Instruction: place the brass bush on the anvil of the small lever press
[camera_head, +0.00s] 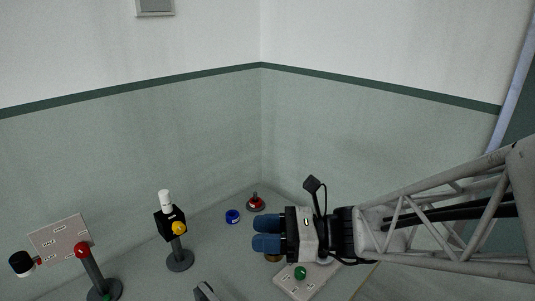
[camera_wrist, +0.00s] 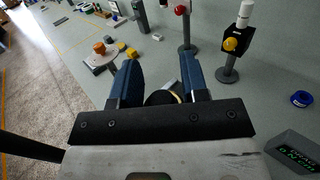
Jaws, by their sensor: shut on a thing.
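My gripper (camera_head: 266,231) reaches in from the right in the head view, its two blue fingers pointing left. In the wrist view the fingers (camera_wrist: 160,66) stand apart with a round piece between them, near their bases. This piece, which I take for the brass bush (camera_wrist: 166,94), shows a pale brass rim and a dark middle; the black gripper bar hides its lower part. A brass-brown edge of it (camera_head: 273,258) shows below the fingers in the head view. I cannot tell for certain which thing is the small lever press, or see its anvil.
A black box with white top and yellow knob (camera_head: 177,228) stands on a post. A red-ball post (camera_head: 83,250) is at left. A blue ring (camera_head: 232,216) and red-topped piece (camera_head: 255,203) lie behind. A pale panel with green button (camera_head: 300,273) is below my gripper.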

